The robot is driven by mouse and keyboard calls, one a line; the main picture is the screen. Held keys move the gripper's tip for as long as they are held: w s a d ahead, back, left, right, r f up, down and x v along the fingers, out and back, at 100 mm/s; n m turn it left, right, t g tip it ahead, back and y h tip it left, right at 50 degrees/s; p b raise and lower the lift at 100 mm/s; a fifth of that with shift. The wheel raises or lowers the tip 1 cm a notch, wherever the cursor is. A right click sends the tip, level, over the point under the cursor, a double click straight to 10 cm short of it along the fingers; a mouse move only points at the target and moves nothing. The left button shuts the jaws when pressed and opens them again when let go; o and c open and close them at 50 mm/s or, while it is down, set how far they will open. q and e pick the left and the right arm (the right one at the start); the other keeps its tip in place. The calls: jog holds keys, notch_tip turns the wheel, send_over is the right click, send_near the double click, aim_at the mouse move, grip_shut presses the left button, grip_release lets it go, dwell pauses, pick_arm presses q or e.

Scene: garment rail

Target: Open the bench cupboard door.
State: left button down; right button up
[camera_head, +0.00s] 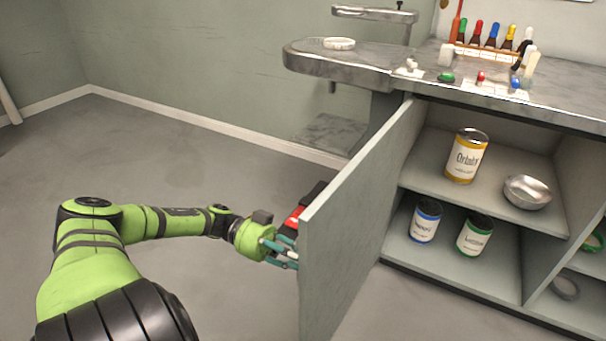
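The bench cupboard door (359,220) stands swung wide open on its left side, with its free edge toward me. The bench cupboard (398,262) behind it is open, and its shelves show. My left gripper (292,250) is at the outer face of the door, near its free edge. A red and black part (296,217) shows beside the gripper at the door. The door's edge hides part of the fingers, so I cannot tell whether they are shut or touching a handle. My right gripper is not in view.
A yellow-labelled can (466,157) and a metal bowl (527,192) sit on the upper shelf. A blue-labelled can (425,222) and a green-labelled can (474,236) stand below. The benchtop (420,65) holds bottles and small items. Floor at left is clear.

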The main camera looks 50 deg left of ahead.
pick_arm(q)
jog(key=shift+f, duration=0.15)
jog(key=c, duration=1.1)
grip_release()
jog(key=v, duration=1.2)
